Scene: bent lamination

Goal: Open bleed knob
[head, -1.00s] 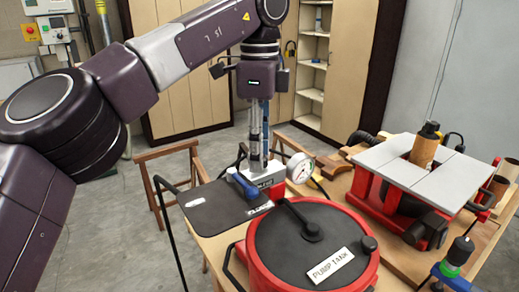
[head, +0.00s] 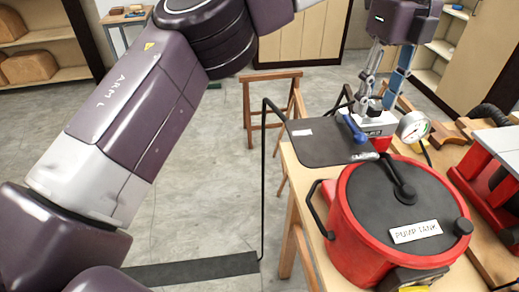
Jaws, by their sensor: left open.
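My left gripper (head: 379,92) points down with its fingers spread, above the small white-and-red pump unit (head: 378,128). A small dark knob (head: 375,104) stands on top of this unit, at the level of the fingertips. I cannot tell whether the fingers touch it or whether it is the bleed knob. A blue lever (head: 354,128) sits on the unit's left side, and a round white gauge (head: 413,126) on its right. My right gripper is not in view.
The red tank (head: 350,215) with a dark lid, labelled PUMP TANK, stands in front of the pump unit. A dark flat plate (head: 322,146) lies left of the unit. A red machine (head: 487,178) stands at the right. Floor (head: 205,205) is open at the left.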

